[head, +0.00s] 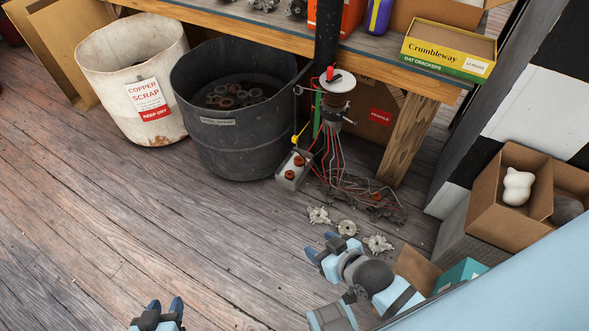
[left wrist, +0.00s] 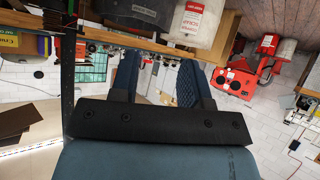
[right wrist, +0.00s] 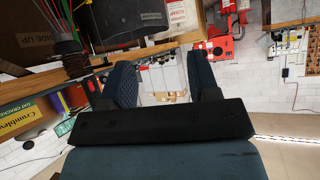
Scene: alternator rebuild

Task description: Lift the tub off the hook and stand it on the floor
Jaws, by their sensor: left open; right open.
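A large dark grey tub (head: 232,140) with a small label stands under the bench, with round metal pieces in its bottom. It also shows in the left wrist view (left wrist: 152,12) and the right wrist view (right wrist: 122,33). My left gripper (head: 170,306) is open and empty at the bottom edge, well in front. My right gripper (head: 320,246) is open and empty, below and right of the small container.
A white bin (head: 118,90) labelled copper scrap stands left of the dark tub. A wired post (head: 330,122) and several metal parts (head: 347,228) are right of the tub. Cartons (head: 496,225) stand at right. The front-left floor (head: 100,220) is clear.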

